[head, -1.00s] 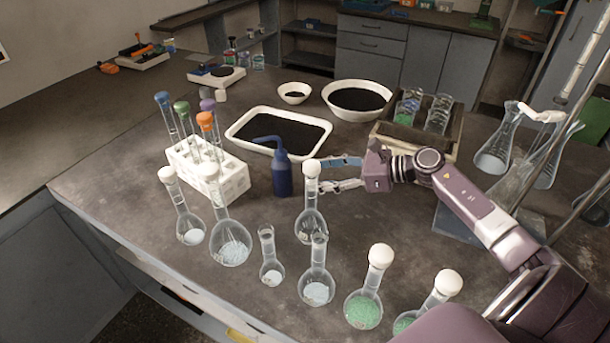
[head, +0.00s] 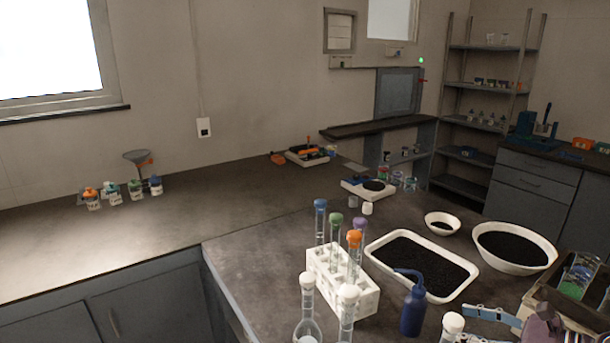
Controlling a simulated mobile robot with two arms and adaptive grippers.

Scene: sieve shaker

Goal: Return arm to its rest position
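My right gripper (head: 487,325) is at the lower right of the head view, just right of the blue wash bottle (head: 413,308) and close to a white-stoppered flask (head: 452,326). Its fingers are spread apart with a gap between them, and I see nothing held there. The wrist behind it is cut off by the bottom and right edges. My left gripper and arm do not show.
A white rack (head: 340,285) with capped tubes stands left of the wash bottle. A white tray of dark granules (head: 388,247) and a white bowl (head: 550,258) lie behind. Stoppered flasks (head: 307,327) stand in front. The left counter (head: 130,235) is mostly clear.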

